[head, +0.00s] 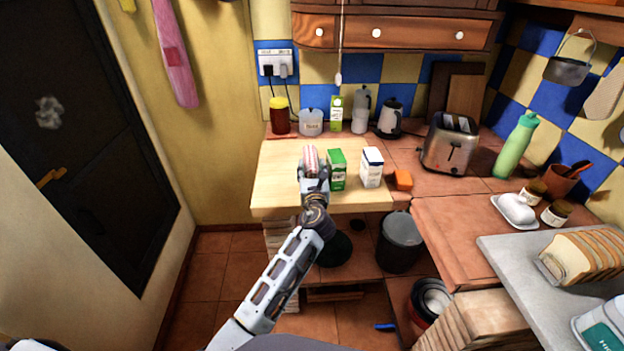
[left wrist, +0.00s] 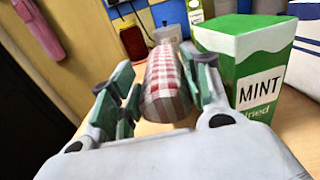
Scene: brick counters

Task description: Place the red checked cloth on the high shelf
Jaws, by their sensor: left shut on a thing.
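The red checked cloth (left wrist: 165,85) is a rolled bundle in red and white check. In the left wrist view it lies between the fingers of my left gripper (left wrist: 163,98), which is shut on it. In the head view the cloth (head: 311,158) shows at the tip of my left gripper (head: 313,168), over the light wooden board on the counter. I cannot tell if the cloth touches the board. A wooden cabinet (head: 410,28) hangs on the wall above; I cannot tell if it is the high shelf. My right gripper is not in view.
A green mint box (head: 337,170) stands close right of the gripper, with a white and blue carton (head: 371,167) and an orange block (head: 403,180) farther right. A jar, canister and kettle (head: 389,118) line the back. The wooden board (head: 278,185) is bare on the left.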

